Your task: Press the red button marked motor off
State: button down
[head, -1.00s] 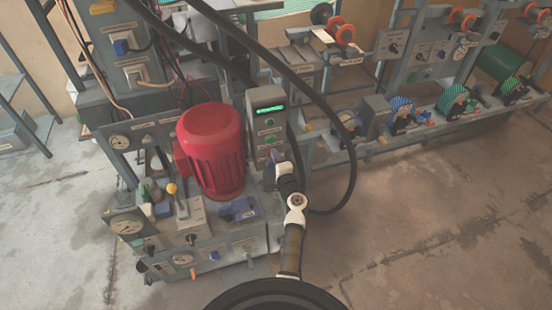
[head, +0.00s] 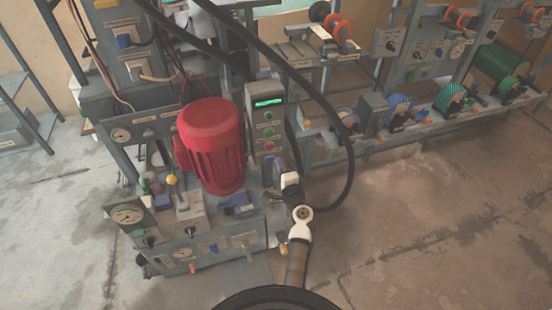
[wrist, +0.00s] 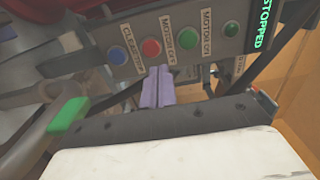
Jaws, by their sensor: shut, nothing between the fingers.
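The red button (wrist: 151,47) sits on the grey control box in the wrist view, beside a label that reads MOTOR OFF (wrist: 168,36). The red button also shows in the head view (head: 268,146), low on the upright control box (head: 254,123). My gripper (wrist: 158,72) is shut and empty, its purple fingers side by side. In the wrist view the fingertips are just below the red button and appear apart from it. In the head view my gripper (head: 268,173) is below the button, in front of the box's lower part.
A green button (wrist: 187,38) and a dark blue button (wrist: 117,56) flank the red one. A green display (wrist: 264,22) reads STOPPED. A red motor (head: 211,150) stands left of the box. A thick black hose (head: 350,145) loops on the right.

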jog(key=v, duration=0.5)
jog(key=shift+d+f+b, duration=0.1)
jog(key=shift+f+b, duration=0.05)
jog(key=shift+b, duration=0.25)
jog(key=shift+s+d, duration=0.25)
jog(key=shift+s, duration=0.4)
